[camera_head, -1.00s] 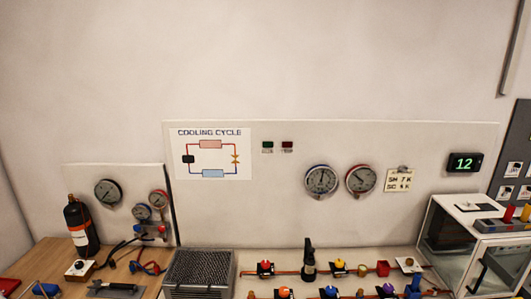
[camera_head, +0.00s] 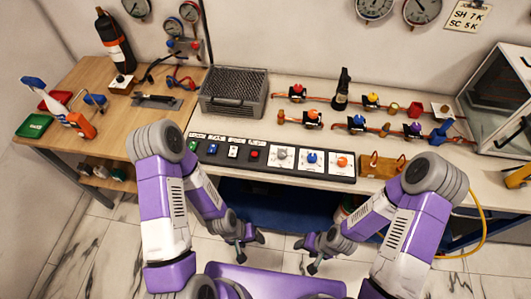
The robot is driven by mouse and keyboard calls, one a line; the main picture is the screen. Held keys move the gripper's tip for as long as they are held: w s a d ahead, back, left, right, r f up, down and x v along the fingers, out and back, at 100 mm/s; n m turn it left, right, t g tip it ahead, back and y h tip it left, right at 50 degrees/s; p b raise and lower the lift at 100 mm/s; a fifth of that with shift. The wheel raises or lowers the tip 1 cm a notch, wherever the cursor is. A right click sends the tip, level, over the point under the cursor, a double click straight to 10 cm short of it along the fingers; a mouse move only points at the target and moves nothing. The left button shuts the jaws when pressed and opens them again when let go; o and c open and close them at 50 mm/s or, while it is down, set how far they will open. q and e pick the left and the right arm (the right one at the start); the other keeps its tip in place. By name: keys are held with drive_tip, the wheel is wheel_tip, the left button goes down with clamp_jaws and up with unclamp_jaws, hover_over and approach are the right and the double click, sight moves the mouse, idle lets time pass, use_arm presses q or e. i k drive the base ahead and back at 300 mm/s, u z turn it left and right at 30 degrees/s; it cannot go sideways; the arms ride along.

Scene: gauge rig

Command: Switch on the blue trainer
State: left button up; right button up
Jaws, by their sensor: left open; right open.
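A black control panel (camera_head: 268,165) runs along the front edge of the white bench (camera_head: 285,100). On it, from left to right, are a green button (camera_head: 192,145), a small blue control (camera_head: 212,149), a white switch (camera_head: 233,152), a red button (camera_head: 254,155) and knobs in grey (camera_head: 282,156), blue (camera_head: 312,158) and orange (camera_head: 342,161). Small labels sit above the left controls but are too small to read. Blue parts (camera_head: 270,200) show under the bench. My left gripper (camera_head: 251,251) and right gripper (camera_head: 307,256) are open and empty, below and in front of the panel, touching nothing.
A grey finned unit (camera_head: 232,94) stands on the bench, with pipes and coloured valves (camera_head: 357,122) to its right. A clear-sided box (camera_head: 500,100) stands far right. A yellow hose (camera_head: 483,225) hangs at right.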

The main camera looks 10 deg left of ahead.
sight(212, 149)
drive_tip(key=z, duration=1.45)
drive_tip(key=k, duration=0.7)
drive_tip(key=u, duration=1.05)
drive_tip(key=i, duration=0.5)
drive_tip(key=z, duration=0.05)
